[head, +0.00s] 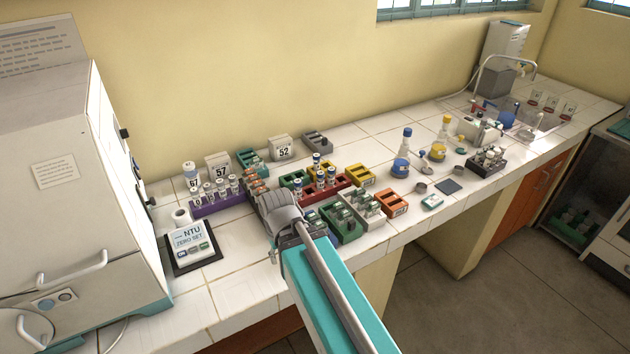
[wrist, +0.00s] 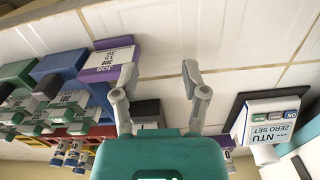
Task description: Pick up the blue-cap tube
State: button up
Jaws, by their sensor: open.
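Tubes with dark blue caps (head: 316,158) stand upright in a red rack (head: 338,187) in the head view, right of and behind my wrist. I cannot tell which one is the task's tube. My gripper (wrist: 155,72) is open, with its two fingers apart and nothing held between them. It is over the worktop, apart from the tubes. In the head view my arm hides the fingers.
A purple rack (head: 222,206) with pale-capped tubes stands left of my wrist. A green rack (head: 342,222) and a yellow rack (head: 360,173) crowd the right. An NTU meter (head: 190,241) lies left, beside a large white machine (head: 75,190). Flasks and a sink are farther right.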

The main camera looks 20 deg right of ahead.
aim_at(331, 172)
jog(key=u, duration=0.3)
jog(key=k, duration=1)
jog(key=z, duration=0.7)
jog(key=i, duration=1)
